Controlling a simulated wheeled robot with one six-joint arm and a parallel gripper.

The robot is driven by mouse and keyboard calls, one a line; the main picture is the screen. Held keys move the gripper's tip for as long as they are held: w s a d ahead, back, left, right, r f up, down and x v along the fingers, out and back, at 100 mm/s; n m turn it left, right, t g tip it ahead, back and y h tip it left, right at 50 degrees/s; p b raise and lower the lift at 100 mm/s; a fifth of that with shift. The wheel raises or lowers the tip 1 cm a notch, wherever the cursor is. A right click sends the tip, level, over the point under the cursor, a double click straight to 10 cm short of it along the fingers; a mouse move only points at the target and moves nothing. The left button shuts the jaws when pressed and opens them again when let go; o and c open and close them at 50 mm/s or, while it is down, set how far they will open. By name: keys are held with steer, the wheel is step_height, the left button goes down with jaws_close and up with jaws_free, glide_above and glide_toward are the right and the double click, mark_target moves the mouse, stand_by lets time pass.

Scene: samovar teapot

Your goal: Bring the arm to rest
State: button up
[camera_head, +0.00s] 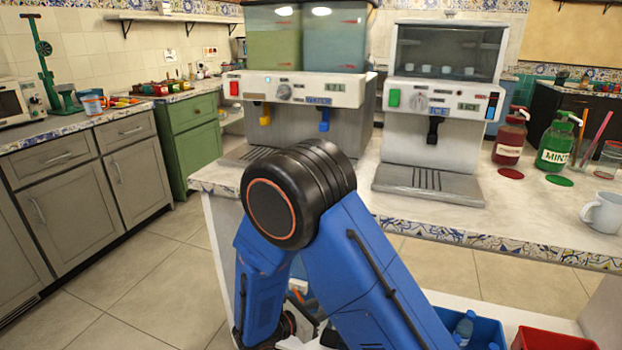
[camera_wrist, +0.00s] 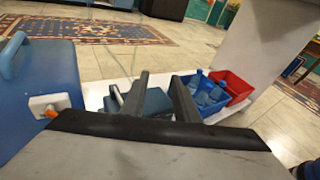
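My gripper (camera_wrist: 159,77) shows in the wrist view as two dark fingers held apart. Nothing is visibly held between them; a blue object (camera_wrist: 153,101) shows behind the gap. In the head view my blue arm is folded in front of the counter, with its black elbow joint raised and its links reaching downward. My gripper is not clearly seen there; the arm hides most of that area.
A blue container with a tap (camera_wrist: 40,92) stands close at left in the wrist view. A blue crate of bottles (camera_wrist: 204,112) and a red crate (camera_wrist: 238,90) are to the right. The drink-machine counter (camera_head: 440,232) lies beyond the arm; floor at left is clear.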

steer(key=s+d+r+m+g+y, duration=0.2)
steer(key=s+d+r+m+g, duration=0.25)
steer(key=d+r+m, duration=0.4)
steer(key=s+d+r+m+g+y, duration=0.1)
steer(key=s+d+r+m+g, duration=0.4)
steer(key=d, duration=0.6)
steer(key=s+d+r+m+t+y, duration=0.2)
steer(key=s+r+m+y, duration=0.2)
steer(key=s, duration=0.4)
steer(key=s+d+r+m+t+y, duration=0.1)
steer(key=s+r+m+t+y, duration=0.2)
steer(key=s+r+m+y, duration=0.2)
steer(key=shift+s+d+r+m, duration=0.4)
steer(key=shift+s+r+m, duration=0.95)
steer(key=shift+m, duration=0.6)
steer(key=shift+o, duration=0.4)
steer(key=shift+s+f, duration=0.1)
